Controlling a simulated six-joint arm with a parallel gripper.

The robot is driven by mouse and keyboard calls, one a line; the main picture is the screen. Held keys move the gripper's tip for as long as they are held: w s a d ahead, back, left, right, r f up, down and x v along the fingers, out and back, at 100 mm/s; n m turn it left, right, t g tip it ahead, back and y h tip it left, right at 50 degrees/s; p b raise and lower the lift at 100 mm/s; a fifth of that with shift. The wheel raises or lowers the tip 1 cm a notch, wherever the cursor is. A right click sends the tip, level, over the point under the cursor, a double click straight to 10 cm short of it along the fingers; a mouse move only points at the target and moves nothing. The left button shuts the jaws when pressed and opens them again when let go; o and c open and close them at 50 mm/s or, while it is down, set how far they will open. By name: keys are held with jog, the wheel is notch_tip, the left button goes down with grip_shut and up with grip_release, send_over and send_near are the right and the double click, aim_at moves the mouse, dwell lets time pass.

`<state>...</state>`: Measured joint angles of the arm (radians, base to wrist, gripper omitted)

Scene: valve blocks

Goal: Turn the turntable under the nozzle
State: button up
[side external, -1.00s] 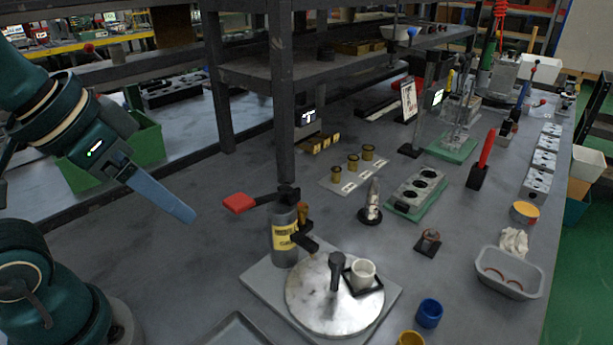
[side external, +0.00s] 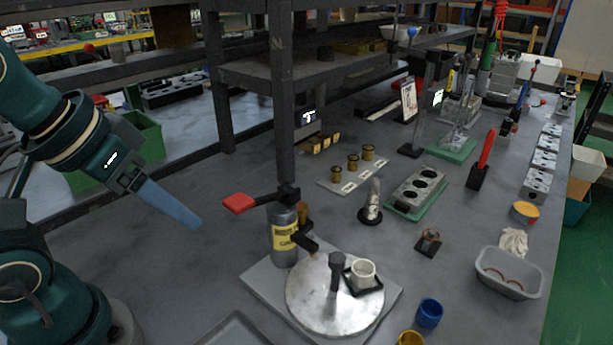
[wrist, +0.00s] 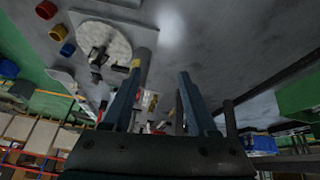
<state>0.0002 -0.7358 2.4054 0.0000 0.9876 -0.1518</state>
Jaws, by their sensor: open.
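The turntable (side external: 315,308) is a round silver disc on a square grey plate, with a dark upright post (side external: 336,272) on it. The nozzle (side external: 304,242) juts from a grey cylinder with a yellow label (side external: 285,236) and a red-handled lever (side external: 239,203), over the disc's back left edge. My gripper (side external: 190,222) is empty in the air, left of the cylinder and apart from it. The wrist view shows its two fingers (wrist: 158,90) spread, with the turntable (wrist: 112,38) beyond, upper left.
A blue cup (side external: 429,313) and a yellow cup (side external: 411,339) stand right of the turntable plate. A dark shelf post (side external: 281,110) rises behind the cylinder. A grey tray (side external: 238,333) lies at the front. The table between my gripper and the cylinder is clear.

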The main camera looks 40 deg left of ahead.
jog(key=w+d+r+n+g, duration=0.1)
jog(key=w+d+r+n, duration=0.15)
jog(key=w+r, duration=0.35)
jog(key=g, duration=0.4)
send_over(337, 257)
notch_tip(337, 257, down, 9)
jog(key=shift+w+a+f, duration=0.1)
jog(key=shift+f, duration=0.05)
jog(key=shift+d+f+g, duration=0.2)
jog(key=shift+f+g, duration=0.1)
jog(key=shift+f, duration=2.5)
grip_shut()
